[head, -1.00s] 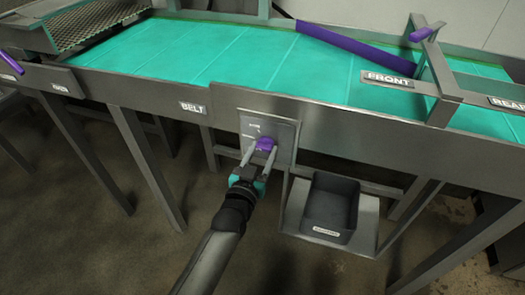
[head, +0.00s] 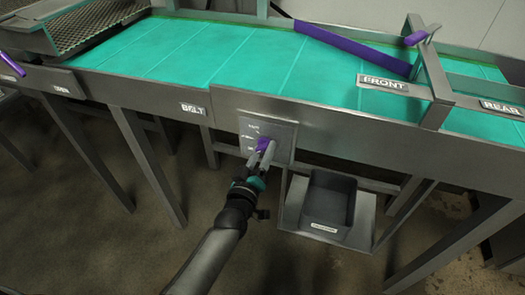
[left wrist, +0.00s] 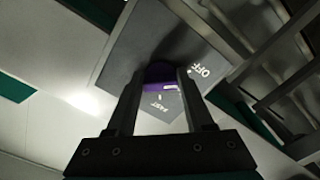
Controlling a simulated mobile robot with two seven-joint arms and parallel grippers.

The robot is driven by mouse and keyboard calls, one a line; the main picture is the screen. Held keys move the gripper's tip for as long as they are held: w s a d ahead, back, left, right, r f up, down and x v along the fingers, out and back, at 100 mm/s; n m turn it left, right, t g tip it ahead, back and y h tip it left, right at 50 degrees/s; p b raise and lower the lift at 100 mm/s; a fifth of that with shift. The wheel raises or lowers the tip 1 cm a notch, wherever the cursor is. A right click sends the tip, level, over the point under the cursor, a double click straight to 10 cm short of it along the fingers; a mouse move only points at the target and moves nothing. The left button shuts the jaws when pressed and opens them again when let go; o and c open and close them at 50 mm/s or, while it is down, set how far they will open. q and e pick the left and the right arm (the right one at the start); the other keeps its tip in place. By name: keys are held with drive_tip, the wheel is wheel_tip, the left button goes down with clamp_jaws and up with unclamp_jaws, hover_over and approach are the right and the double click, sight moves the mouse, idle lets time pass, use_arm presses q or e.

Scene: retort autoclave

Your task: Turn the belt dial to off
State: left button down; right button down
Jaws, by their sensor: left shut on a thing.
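The purple belt dial (head: 264,145) sits on a grey square panel (head: 284,142) on the front of the conveyor, right of the BELT label (head: 192,109). My left gripper (head: 262,157) is shut on the dial, one finger on each side. In the left wrist view the dial (left wrist: 160,73) shows between the fingertips (left wrist: 158,78), with a white mark on it. The panel there reads OFF to the right of the dial and FAST below it. The fingers hide part of the dial, and I cannot tell exactly which label the mark points to. My right gripper is out of view.
The teal conveyor belt (head: 220,55) runs above the panel, with a purple diverter bar (head: 350,48) across it. A dark bin (head: 328,200) stands on a shelf right of my left arm. Table legs flank the open floor.

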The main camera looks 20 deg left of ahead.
use_arm(q)
drive_tip(key=shift+n, duration=0.5)
drive_tip(key=shift+c, duration=1.4)
unclamp_jaws()
drive_tip(key=s+p, duration=0.1)
drive_tip(key=s, duration=1.4)
drive_tip(key=shift+s+a+p, duration=0.15)
drive_tip(key=shift+a+p, duration=0.1)
drive_tip(key=shift+p, duration=0.15)
